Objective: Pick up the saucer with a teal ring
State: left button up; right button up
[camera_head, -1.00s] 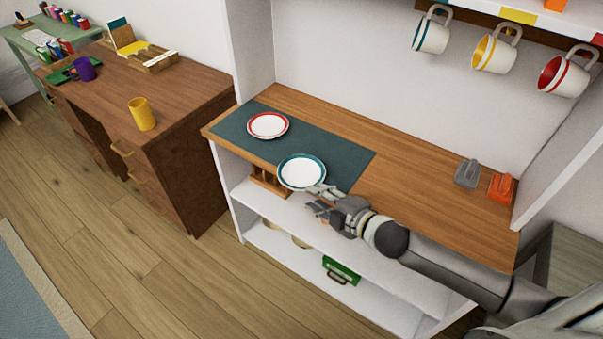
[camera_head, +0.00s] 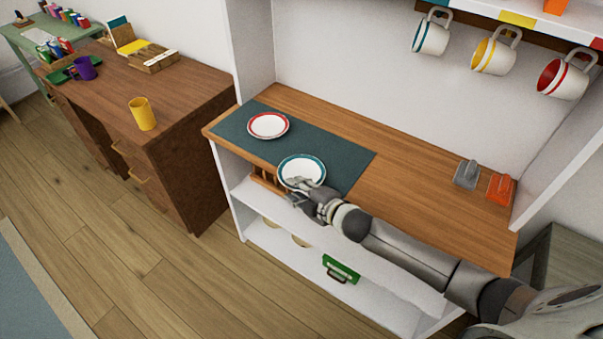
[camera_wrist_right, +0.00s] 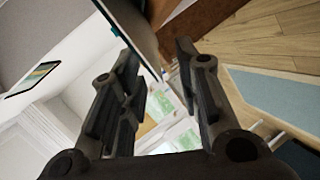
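The saucer with a teal ring (camera_head: 300,165) lies on the dark teal mat at the shelf unit's front edge. My right gripper (camera_head: 299,191) is at its near rim in the head view. One finger overlaps the rim and the other is lower, in front of the counter edge. In the right wrist view my right gripper (camera_wrist_right: 160,75) has its fingers apart, with a gap between them. Whether the fingers touch the rim cannot be told. My left gripper is not in view.
A red-ringed saucer (camera_head: 268,125) lies on the same mat (camera_head: 345,165), behind and left. Cups (camera_head: 431,36) hang above the counter. A grey object (camera_head: 466,174) and an orange object (camera_head: 499,189) stand at the counter's right. The wooden counter (camera_head: 400,185) between is bare.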

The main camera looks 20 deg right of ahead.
grip_shut()
jog(key=shift+r, duration=0.2)
dwell(0.3)
jog(key=s+a+r+b, duration=0.1)
jog(key=s+a+r, duration=0.3)
jog(key=s+r, duration=0.8)
jog(key=shift+s+r, duration=0.4)
jog(key=shift+s, duration=0.25)
